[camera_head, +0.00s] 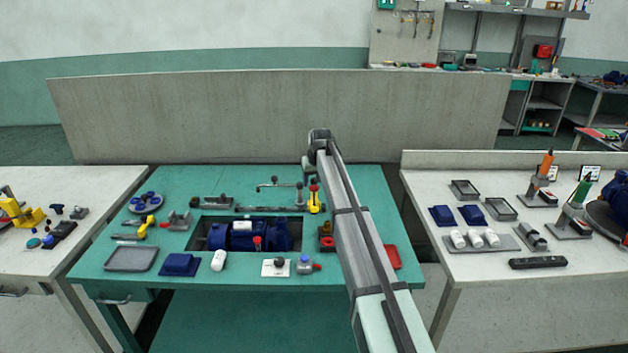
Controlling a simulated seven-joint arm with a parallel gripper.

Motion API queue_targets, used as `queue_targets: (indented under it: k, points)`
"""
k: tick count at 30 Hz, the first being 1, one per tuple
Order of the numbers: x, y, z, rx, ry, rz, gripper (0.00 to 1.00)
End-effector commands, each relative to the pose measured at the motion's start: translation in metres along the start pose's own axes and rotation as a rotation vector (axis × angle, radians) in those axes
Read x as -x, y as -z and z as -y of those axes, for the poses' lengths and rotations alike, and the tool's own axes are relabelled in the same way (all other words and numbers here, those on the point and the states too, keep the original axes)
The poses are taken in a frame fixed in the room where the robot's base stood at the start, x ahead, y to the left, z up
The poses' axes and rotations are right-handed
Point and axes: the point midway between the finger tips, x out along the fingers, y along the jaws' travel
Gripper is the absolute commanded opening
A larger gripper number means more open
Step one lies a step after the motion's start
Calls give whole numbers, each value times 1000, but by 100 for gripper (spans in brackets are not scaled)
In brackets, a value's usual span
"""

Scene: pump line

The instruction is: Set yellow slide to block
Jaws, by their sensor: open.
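A small upright yellow piece with a red top (314,203) stands at the back of the teal table (360,178), just left of my arm. It looks like the yellow slide, but it is too small to be sure. Another yellow piece, a handle (147,225), lies at the table's left. I cannot tell which thing is the block. My gripper (308,172) hangs at the end of my arm, above and behind the yellow piece with the red top. It is open and looks empty; its fingers are small and partly hidden.
A blue pump (241,240) sits in a recess in the table's middle. A red tray (392,257) is right of my arm. A grey partition (250,115) stands behind.

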Motion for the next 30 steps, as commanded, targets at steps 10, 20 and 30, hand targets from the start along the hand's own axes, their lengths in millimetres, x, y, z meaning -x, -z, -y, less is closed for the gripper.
queue_targets:
  k: [10, 20, 30]
  points:
    - [0, 0, 0, 0, 0, 0, 28]
    - [0, 0, 0, 0, 0, 0, 0]
    - [0, 1, 3, 0, 0, 0, 0]
